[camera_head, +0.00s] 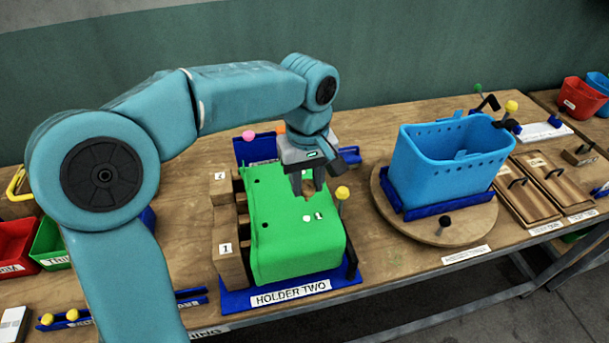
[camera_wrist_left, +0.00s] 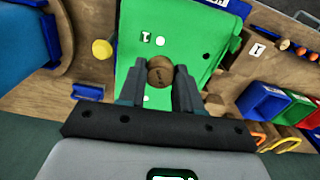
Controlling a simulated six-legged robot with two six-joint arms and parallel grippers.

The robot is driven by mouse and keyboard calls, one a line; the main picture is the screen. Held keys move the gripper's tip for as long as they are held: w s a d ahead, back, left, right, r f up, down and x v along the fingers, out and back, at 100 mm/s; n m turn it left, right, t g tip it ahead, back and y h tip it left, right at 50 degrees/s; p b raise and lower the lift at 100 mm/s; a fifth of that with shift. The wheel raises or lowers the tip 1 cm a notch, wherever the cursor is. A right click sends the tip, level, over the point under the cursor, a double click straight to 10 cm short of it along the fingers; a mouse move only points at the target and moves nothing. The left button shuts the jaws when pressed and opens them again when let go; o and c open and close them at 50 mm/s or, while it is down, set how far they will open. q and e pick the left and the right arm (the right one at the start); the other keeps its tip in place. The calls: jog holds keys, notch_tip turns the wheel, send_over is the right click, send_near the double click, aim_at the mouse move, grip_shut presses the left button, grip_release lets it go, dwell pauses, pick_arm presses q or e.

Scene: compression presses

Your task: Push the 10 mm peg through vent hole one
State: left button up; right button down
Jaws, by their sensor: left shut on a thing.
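My left gripper (camera_head: 308,190) is over the top face of a green part (camera_head: 285,245) that lies in the blue holder labelled HOLDER TWO (camera_head: 235,302). In the left wrist view, its two fingers (camera_wrist_left: 171,90) are shut on a brown round-headed peg (camera_wrist_left: 160,70), seen end-on above the green part (camera_wrist_left: 185,25). Dark holes show in the green face. A white spot and a small marked label (camera_head: 319,216) lie beside the gripper. The peg's tip and whatever is under it are hidden, so I cannot tell whether it is in a hole. My right gripper is not in view.
Wooden blocks marked 1 (camera_head: 226,250) and 2 (camera_head: 220,187) stand left of the green part. A yellow-topped pin (camera_head: 342,193) stands at its right edge. A blue bin (camera_head: 445,165) sits on a round wooden turntable (camera_head: 445,232) to the right.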

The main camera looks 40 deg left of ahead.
aim_at(307, 200)
pick_arm(q)
jog(key=shift+s+a, duration=0.1)
jog(key=shift+a, duration=0.05)
jog(key=shift+d+f, duration=0.25)
jog(key=shift+d, duration=0.05)
notch_tip(307, 200, down, 4)
jog(key=b, duration=0.3)
jog(key=shift+f+b, duration=0.25)
jog(key=shift+b, duration=0.15)
jog(key=shift+a+f, duration=0.15)
jog(key=shift+f, duration=0.15)
dwell(0.3)
jog(key=shift+f+b, duration=0.4)
jog(key=shift+f, duration=0.1)
dwell(1.3)
